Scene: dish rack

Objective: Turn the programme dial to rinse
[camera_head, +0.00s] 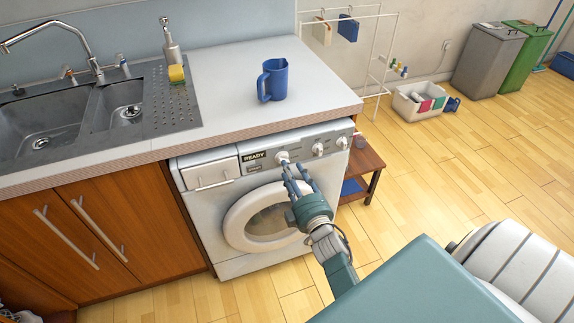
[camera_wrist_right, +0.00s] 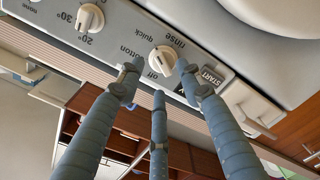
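The washing machine (camera_head: 230,265) stands under the counter, and its display (camera_head: 254,156) reads READY. The white programme dial (camera_head: 282,157) is the leftmost of the knobs on its panel. In the right wrist view, which is upside down, the dial (camera_wrist_right: 163,59) has the labels off, cotton, quick and rinse around it. I cannot tell for sure which label its pointer faces. My right gripper (camera_head: 294,166) is open, with its fingers (camera_wrist_right: 158,78) spread just in front of the dial. Contact is not clear. My left gripper is not in view.
A START button (camera_wrist_right: 210,76) sits close beside the dial. A temperature dial (camera_wrist_right: 90,17) is on its other side. A blue mug (camera_head: 275,80) stands on the counter (camera_head: 225,65) above. A small wooden table (camera_head: 364,160) is right of the machine. The floor in front is clear.

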